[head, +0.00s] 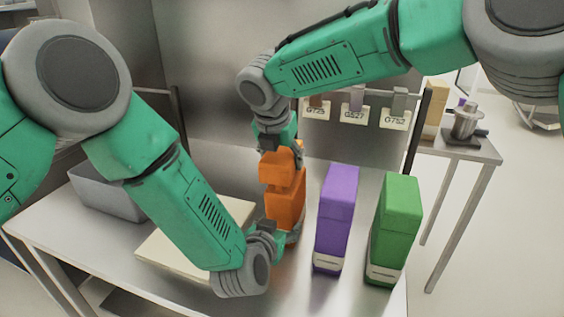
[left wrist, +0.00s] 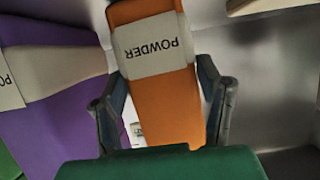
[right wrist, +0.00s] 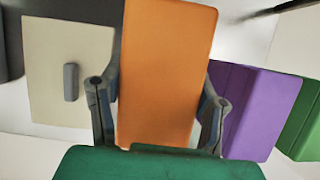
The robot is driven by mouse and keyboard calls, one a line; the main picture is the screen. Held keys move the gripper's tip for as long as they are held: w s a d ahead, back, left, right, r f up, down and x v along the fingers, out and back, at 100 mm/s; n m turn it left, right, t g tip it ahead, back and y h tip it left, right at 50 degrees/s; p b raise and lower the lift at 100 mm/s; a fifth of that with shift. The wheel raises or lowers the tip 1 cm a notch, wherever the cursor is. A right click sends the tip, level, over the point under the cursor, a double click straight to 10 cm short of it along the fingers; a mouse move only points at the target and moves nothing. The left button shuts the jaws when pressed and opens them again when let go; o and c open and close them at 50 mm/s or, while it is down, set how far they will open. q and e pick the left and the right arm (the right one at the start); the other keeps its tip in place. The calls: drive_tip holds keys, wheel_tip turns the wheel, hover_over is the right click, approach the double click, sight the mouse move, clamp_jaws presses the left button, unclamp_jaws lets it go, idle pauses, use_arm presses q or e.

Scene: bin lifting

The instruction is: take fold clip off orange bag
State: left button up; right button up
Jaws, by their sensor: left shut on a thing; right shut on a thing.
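The orange bag (head: 285,205) stands on the table between my two grippers. Its white POWDER label (left wrist: 153,46) shows upside down in the left wrist view. My left gripper (head: 278,236) is low on the bag, with a finger on each side, shut on it. My right gripper (head: 281,152) is above and shut on the upper part of the bag, which fills the space between its fingers in the right wrist view (right wrist: 165,75). I see no clip on the bag. A small grey piece (right wrist: 70,82) lies on the cream board; I cannot tell whether it is the fold clip.
A purple bag (head: 335,215) and a green bag (head: 394,225) stand close on the right. The cream board (head: 160,248) lies left, partly behind my left arm. A grey bin (head: 105,200) is farther left. A rail behind holds clips with tags (head: 354,115).

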sight(283, 149)
use_arm(q)
drive_tip(key=shift+s+d+f, duration=0.1)
drive_tip(key=shift+s+d, duration=0.05)
use_arm(e)
drive_tip(key=shift+r, duration=2.05)
use_arm(q)
drive_tip(key=o, duration=1.8)
drive_tip(key=shift+c, duration=0.2)
